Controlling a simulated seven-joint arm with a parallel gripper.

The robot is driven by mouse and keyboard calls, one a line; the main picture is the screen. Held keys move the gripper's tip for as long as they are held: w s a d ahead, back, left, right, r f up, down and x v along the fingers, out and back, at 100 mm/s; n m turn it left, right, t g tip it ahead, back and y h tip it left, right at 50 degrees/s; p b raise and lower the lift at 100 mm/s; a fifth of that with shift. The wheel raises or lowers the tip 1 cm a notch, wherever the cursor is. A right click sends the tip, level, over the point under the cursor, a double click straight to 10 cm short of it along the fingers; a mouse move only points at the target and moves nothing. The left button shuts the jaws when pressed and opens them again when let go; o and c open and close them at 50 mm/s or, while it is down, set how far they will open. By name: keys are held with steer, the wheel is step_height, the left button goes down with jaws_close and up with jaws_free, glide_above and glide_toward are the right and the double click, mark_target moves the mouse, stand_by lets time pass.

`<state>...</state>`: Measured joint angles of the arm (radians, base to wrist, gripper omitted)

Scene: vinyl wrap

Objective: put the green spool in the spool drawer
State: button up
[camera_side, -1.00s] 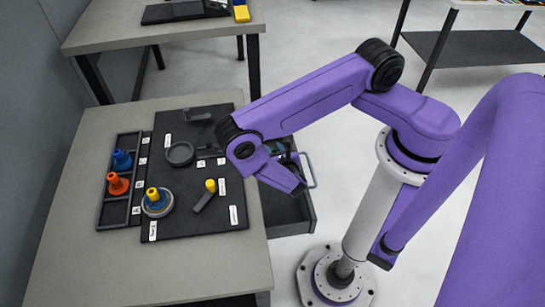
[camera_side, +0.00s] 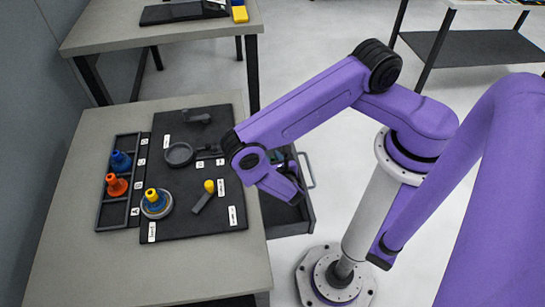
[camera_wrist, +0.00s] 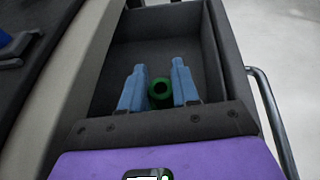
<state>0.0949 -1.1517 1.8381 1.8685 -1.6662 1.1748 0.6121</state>
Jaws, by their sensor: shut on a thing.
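The green spool (camera_wrist: 160,92) shows in the wrist view between the two blue fingers of my gripper (camera_wrist: 157,86), which is shut on it. The open spool drawer (camera_wrist: 205,45) lies under and around the fingers in that view, and the spool is over its inside. How high the spool is above the drawer floor I cannot tell. In the side view my gripper (camera_side: 296,188) points down over the drawer (camera_side: 306,218), which is pulled out from the right side of the table. The spool is not clear there.
A dark mat (camera_side: 195,225) on the table (camera_side: 85,260) carries a round dish, a yellow-knobbed tool and a yellow-and-blue piece on a disc. A tray (camera_side: 115,216) at left holds blue and orange pieces. A bar handle (camera_wrist: 270,115) runs along the drawer's outer side.

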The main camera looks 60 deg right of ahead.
steer(key=o, duration=1)
steer(key=shift+o, duration=0.2)
